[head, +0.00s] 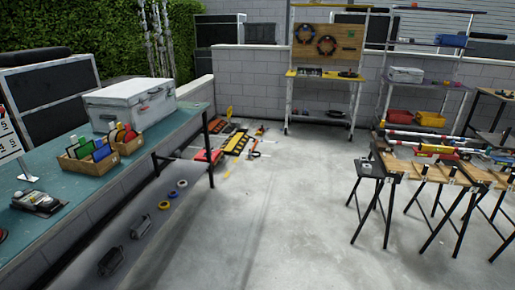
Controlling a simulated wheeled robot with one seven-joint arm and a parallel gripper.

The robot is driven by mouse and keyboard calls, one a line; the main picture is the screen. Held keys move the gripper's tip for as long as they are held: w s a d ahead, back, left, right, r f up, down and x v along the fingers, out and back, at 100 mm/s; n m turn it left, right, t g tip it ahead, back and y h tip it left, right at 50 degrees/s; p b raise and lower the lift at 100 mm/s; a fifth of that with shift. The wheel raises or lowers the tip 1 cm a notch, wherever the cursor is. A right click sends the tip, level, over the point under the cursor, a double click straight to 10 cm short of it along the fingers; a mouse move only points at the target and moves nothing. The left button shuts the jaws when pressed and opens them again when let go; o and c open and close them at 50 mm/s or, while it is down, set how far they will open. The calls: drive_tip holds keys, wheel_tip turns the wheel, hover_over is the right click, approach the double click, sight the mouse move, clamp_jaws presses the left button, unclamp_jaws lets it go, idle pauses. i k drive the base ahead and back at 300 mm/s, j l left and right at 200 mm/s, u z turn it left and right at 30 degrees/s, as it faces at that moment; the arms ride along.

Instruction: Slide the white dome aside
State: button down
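I cannot make out a white dome in the head view. My gripper is not in view either. The teal bench (95,195) on the left carries a small black and grey item (38,201) near its front, a white sign (8,135) on a stand at the left edge, and a wooden box (88,162) of coloured pieces. A large white case (130,105) stands behind the box.
Tape rolls (172,194) and dark clamp-like items (112,261) lie along a low ledge beside the bench. Sawhorse tables (440,170) with tools stand on the right. A shelf with a pegboard (325,45) stands at the back. The middle concrete floor (290,215) is clear.

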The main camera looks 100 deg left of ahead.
sight(18, 194)
drive_tip(key=j+u, duration=0.1)
drive_tip(key=u, duration=0.75)
drive_tip(key=i+u, duration=0.1)
drive_tip(key=u, duration=0.3)
drive_tip(key=j+u, duration=0.1)
drive_tip(key=u, duration=0.35)
drive_tip(key=i+u, duration=0.1)
drive_tip(key=u, duration=0.8)
drive_tip(key=i+j+u, duration=0.1)
drive_tip(key=u, duration=0.85)
drive_tip(key=i+u, duration=0.1)
drive_tip(key=u, duration=0.85)
drive_tip(key=i+j, duration=0.05)
